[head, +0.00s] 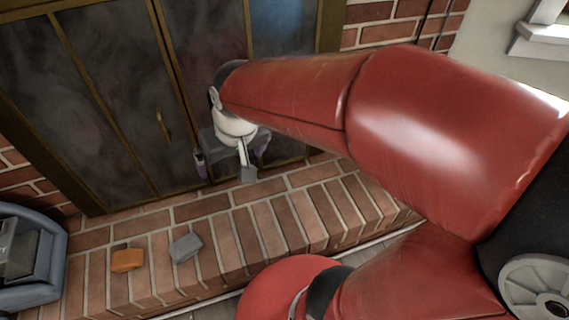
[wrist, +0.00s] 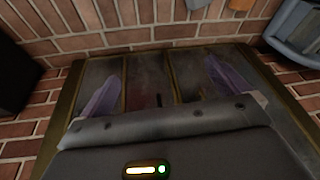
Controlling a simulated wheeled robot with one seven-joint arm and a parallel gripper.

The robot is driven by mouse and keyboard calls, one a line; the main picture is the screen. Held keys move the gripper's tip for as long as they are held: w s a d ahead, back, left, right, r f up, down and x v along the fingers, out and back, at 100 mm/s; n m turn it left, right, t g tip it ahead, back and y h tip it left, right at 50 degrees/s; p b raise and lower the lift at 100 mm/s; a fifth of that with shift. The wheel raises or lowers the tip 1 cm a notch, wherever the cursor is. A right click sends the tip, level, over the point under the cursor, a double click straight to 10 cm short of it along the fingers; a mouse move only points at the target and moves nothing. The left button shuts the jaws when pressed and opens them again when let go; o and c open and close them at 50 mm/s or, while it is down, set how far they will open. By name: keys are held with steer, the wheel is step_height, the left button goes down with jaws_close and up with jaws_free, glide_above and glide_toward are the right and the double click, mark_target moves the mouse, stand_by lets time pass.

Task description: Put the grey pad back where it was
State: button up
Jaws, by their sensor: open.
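The grey pad (head: 186,247) lies flat on the brick hearth, just right of an orange pad (head: 127,260). In the wrist view, a grey patch that looks like the pad (wrist: 197,3) is cut off by the top edge, with part of the orange pad (wrist: 240,4) beside it. My gripper (head: 231,160) is in front of the fireplace doors, above and to the right of the grey pad and apart from it. In the wrist view, its two purplish fingers (wrist: 160,88) are spread wide with nothing held between them.
Brass-framed dark doors (head: 120,85) with a small handle (head: 163,127) stand close behind my gripper. A blue-grey bin (head: 35,270) with dark contents stands at the far left, and it also shows in the wrist view (wrist: 296,45). The brick hearth (head: 285,222) is bare right of the pads.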

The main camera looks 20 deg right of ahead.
steer(key=s+d+r+m+t+h, duration=0.1)
steer(key=s+d+r+t, duration=0.1)
steer(key=s+d+r, duration=0.2)
steer(key=s+d, duration=0.3)
steer(key=s, duration=0.2)
steer(key=shift+s+r, duration=0.15)
steer(key=shift+s, duration=0.1)
stand_by(0.8)
